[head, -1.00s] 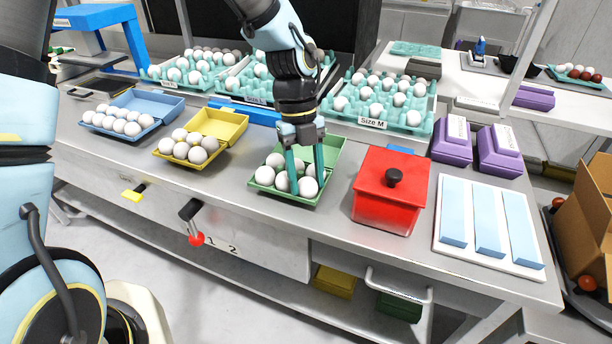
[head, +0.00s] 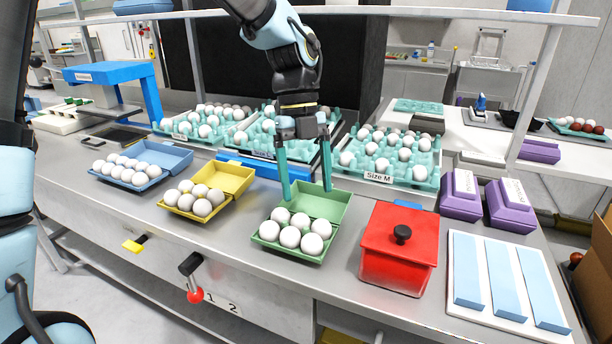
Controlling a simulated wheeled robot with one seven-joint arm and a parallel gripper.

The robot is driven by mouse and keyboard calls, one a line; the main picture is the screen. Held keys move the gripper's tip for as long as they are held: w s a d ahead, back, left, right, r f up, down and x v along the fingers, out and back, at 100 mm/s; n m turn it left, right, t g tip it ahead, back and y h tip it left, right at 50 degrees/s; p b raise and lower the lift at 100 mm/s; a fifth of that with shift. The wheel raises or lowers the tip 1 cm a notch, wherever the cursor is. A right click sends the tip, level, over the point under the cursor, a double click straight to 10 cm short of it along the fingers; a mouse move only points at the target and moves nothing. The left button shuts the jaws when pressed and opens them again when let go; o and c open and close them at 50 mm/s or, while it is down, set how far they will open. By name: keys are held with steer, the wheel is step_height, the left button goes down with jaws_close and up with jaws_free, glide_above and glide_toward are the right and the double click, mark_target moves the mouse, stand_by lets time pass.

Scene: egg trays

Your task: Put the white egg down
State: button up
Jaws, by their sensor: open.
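The white eggs (head: 290,237) sit in two rows in the green carton (head: 268,245), whose lid (head: 322,205) stands open at the back. I cannot tell which of them is the task's white egg. My gripper (head: 307,190) is open and empty, with its two teal fingers spread above the back of the carton, over the lid area. The fingers are apart from the eggs.
A yellow carton (head: 232,178) and a blue carton (head: 160,158), both with eggs, stand to the left. A red lidded box (head: 398,272) stands close on the right. Teal trays of eggs, one labelled Size M (head: 378,178), stand behind.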

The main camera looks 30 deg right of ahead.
steer(key=w+a+f+n+t, duration=0.1)
steer(key=w+a+n, duration=0.4)
steer(key=a+n, duration=0.3)
steer(key=w+a+f+n+t, duration=0.1)
steer(key=w+a+n, duration=0.4)
steer(key=a+n, duration=0.35)
steer(key=a+f+n+t, duration=0.2)
steer(key=a+f+n, duration=0.1)
steer(key=a+n, duration=1.6)
steer(key=shift+n+t+h, duration=0.4)
steer(key=shift+n, duration=0.55)
steer(key=shift+w+a, duration=0.1)
